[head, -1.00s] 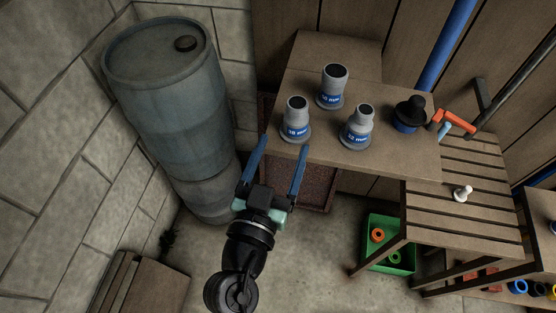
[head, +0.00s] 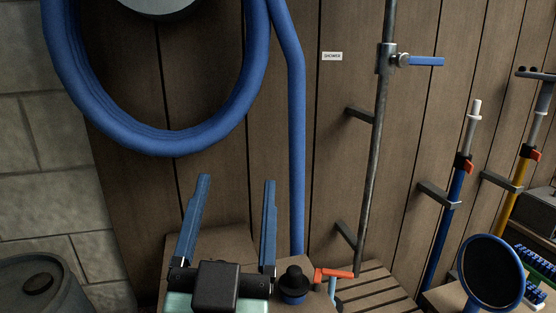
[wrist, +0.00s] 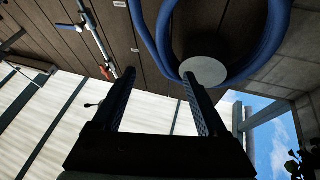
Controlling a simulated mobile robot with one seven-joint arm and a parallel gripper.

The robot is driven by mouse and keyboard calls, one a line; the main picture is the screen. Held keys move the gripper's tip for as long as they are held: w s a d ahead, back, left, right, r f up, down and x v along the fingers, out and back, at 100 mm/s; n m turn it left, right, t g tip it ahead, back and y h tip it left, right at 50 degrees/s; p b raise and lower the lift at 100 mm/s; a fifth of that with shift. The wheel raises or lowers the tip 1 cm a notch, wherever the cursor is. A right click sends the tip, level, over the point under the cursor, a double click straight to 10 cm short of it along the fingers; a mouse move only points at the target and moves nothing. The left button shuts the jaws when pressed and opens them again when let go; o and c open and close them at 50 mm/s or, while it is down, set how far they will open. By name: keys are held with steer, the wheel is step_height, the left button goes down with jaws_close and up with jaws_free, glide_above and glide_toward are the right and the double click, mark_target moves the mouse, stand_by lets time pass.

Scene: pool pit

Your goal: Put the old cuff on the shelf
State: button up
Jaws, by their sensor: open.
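My gripper (head: 236,181) is open and empty, its two blue fingers pointing up in front of the plank wall. It also shows open in the wrist view (wrist: 157,74), with nothing between the fingers. No cuff shows in either current view. In the head picture of a second ago, three grey cuffs with blue size labels stood on the wooden bench top. Only the back of that bench top (head: 215,243) shows now, partly behind my gripper. I cannot tell which surface is the shelf.
A black-topped piece with a blue base (head: 292,284) and an orange-handled valve (head: 334,274) stand by the slatted bench (head: 372,288). A blue hose loop (head: 150,138) and blue pipe (head: 297,150) are on the wall. A barrel (head: 40,285) is lower left.

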steer(key=s+d+r+n+t, duration=0.1)
steer(key=s+d+r+t, duration=0.1)
steer(key=r, duration=0.7)
steer(key=s+d+r+t, duration=0.2)
steer(key=s+r, duration=0.3)
steer(key=r, duration=0.4)
steer(key=shift+s+d+n+y, duration=0.15)
steer(key=shift+d+n+y, duration=0.25)
steer(key=shift+r, duration=0.25)
